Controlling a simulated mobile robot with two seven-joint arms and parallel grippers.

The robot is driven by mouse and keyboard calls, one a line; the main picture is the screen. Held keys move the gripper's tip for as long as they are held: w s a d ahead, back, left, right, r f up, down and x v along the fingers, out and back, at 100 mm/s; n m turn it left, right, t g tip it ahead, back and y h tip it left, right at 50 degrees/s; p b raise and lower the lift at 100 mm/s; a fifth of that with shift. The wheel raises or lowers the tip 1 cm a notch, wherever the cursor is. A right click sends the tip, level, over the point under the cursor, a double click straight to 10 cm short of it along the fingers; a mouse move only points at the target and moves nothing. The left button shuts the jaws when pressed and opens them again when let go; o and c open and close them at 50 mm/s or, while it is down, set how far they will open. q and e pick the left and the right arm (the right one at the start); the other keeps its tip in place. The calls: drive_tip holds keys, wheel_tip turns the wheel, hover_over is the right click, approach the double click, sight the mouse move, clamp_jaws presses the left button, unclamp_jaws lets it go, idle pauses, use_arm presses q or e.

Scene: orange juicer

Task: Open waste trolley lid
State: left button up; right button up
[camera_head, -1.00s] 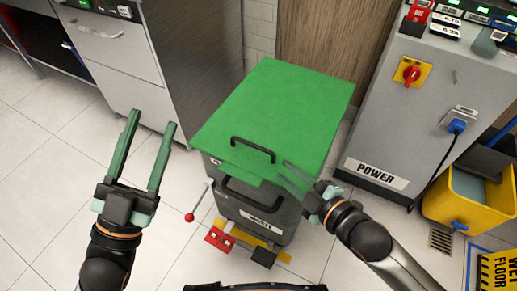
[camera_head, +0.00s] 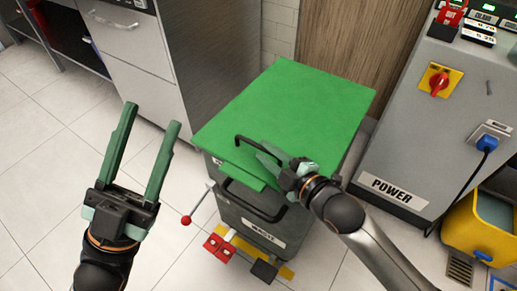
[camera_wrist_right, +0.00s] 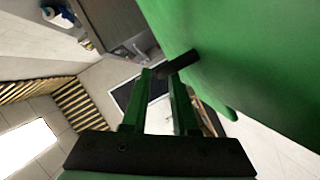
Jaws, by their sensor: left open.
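The waste trolley (camera_head: 238,213) is a grey bin with a flat green lid (camera_head: 300,100), which lies shut on top. A black bar handle (camera_head: 243,141) is fixed near the lid's front edge. My right gripper (camera_head: 267,154) is at the right part of this handle and partly hides it. In the right wrist view the handle (camera_wrist_right: 178,63) is close to the tips of the right gripper (camera_wrist_right: 161,80), whose fingers stand apart. Whether the bar is between them I cannot tell. My left gripper (camera_head: 150,120) is open and empty, left of the trolley above the floor.
A grey power cabinet (camera_head: 425,120) with a red switch stands to the right, with a yellow mop bucket (camera_head: 475,230) beside it. Metal drawers (camera_head: 130,50) stand behind at left. A red-knobbed lever (camera_head: 187,220) sticks out at the trolley's left. The left floor is clear.

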sight(263, 150)
drive_tip(key=shift+b+x, duration=0.4)
drive_tip(key=shift+x, duration=1.4)
clamp_jaws()
drive_tip(key=shift+f, duration=0.1)
